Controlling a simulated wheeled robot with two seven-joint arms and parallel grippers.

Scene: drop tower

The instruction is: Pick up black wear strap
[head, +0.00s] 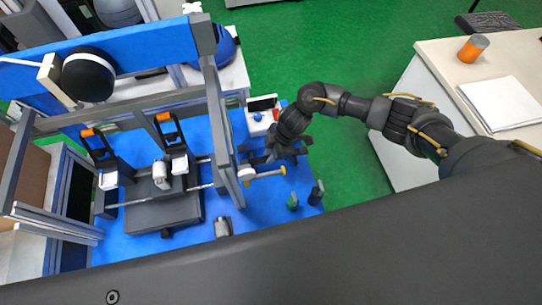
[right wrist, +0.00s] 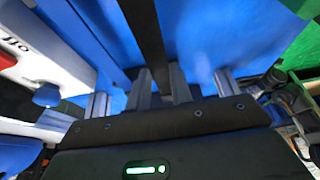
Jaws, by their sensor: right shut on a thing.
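The black wear strap (right wrist: 144,28) shows in the right wrist view as a dark band. It runs from the top edge down between the grey fingers of my right gripper (right wrist: 160,84). The gripper is shut on its near end; its far end is cut off by the picture edge. In the head view my right gripper (head: 283,152) is at the right side of the blue table, beside the tower frame. I cannot make out the strap there. My left gripper is not in view.
The grey tower frame (head: 219,120) stands left of the gripper on the blue table (head: 255,215). A control box (head: 260,113) is just behind it. A yellow-handled tool (head: 265,174) and small dark cylinders (head: 317,191) are near. A desk (head: 430,75) stands at right.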

